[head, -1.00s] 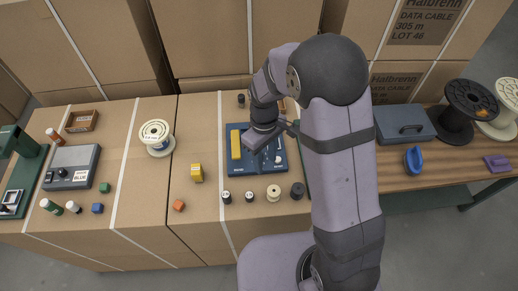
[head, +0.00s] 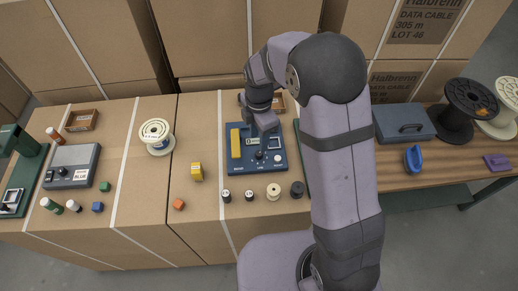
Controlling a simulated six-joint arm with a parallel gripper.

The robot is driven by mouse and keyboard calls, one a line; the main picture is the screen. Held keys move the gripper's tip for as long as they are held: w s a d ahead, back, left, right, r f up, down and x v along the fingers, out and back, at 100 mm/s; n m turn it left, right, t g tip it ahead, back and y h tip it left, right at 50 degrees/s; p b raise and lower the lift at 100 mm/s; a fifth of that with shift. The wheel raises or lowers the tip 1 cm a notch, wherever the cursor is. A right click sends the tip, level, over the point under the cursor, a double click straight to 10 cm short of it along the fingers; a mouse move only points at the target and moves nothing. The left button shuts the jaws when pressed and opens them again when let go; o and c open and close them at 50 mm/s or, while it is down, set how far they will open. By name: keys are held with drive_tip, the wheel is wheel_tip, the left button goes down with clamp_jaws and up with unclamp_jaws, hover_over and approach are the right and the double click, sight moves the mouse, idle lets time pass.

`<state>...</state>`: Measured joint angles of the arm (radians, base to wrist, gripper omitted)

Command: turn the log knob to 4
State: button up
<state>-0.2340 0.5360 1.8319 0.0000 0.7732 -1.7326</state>
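A blue panel device (head: 236,168) lies on the cardboard boxes in the middle. It carries a yellow bar (head: 236,143), a small pale display (head: 253,141), a small dark knob (head: 259,155) and a white round button (head: 278,158). The markings are too small to read, so I cannot tell the knob's setting or confirm that it is the log knob. My gripper (head: 260,118) is over the back edge of the panel, behind the knob and apart from it. Its fingertips are not clear enough to show whether it is open.
A grey box with dark knobs (head: 72,168) stands at the left. A grey-blue case (head: 404,123) is at the right.

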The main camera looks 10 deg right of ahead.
sight(259, 153)
drive_tip(key=shift+f+p, duration=0.85)
drive_tip(key=shift+f, duration=2.7)
clamp_jaws()
